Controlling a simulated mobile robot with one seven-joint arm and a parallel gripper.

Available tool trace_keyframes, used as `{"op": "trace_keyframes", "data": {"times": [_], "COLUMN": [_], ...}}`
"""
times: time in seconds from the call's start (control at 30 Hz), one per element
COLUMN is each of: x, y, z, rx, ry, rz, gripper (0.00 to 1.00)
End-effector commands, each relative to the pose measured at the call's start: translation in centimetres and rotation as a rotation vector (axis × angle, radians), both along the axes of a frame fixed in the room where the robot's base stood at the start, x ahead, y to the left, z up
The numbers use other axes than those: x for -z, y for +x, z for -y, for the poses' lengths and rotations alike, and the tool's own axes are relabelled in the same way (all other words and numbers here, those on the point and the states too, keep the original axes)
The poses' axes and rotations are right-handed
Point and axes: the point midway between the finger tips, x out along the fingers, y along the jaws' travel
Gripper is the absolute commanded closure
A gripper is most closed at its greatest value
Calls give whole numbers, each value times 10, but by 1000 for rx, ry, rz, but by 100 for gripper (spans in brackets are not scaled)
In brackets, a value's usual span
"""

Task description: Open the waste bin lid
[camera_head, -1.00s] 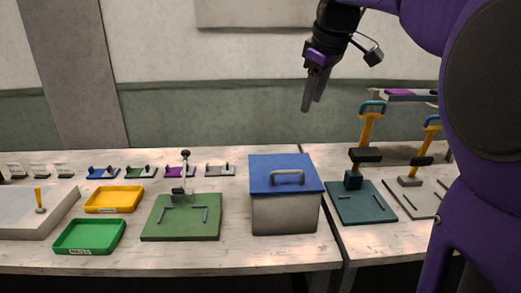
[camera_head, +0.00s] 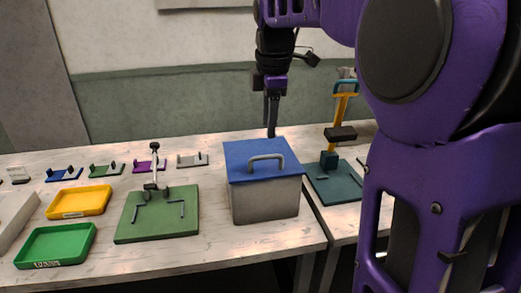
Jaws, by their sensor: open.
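The waste bin (camera_head: 264,202) is a grey box near the right end of the left table. Its blue lid (camera_head: 238,155) is shut flat on top, with a grey bar handle (camera_head: 267,157) standing along the middle. My gripper (camera_head: 271,134) points down at the lid's far edge, behind the handle in the picture. Its dark fingers overlap in this view, so the gap between them hardly shows. I cannot tell whether the fingertips touch the lid.
A green board (camera_head: 160,225) with a clamp stands left of the bin. Yellow (camera_head: 80,203) and green (camera_head: 55,246) trays lie farther left. A teal base with an orange-handled press (camera_head: 342,110) stands close on the right. Small coloured fixtures line the back.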

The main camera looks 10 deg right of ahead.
Motion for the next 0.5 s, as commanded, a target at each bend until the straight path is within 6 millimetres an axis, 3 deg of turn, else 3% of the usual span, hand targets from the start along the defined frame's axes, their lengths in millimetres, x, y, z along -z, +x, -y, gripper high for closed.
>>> {"op": "trace_keyframes", "data": {"times": [0.03, 0.2, 0.5], "x": [14, 48, 81], "y": [2, 9, 16], "z": [0, 0, 0], "rx": [0, 1, 2], "ry": [0, 0, 1], "rz": [-4, -3, 0], "gripper": [55, 55, 55]}}
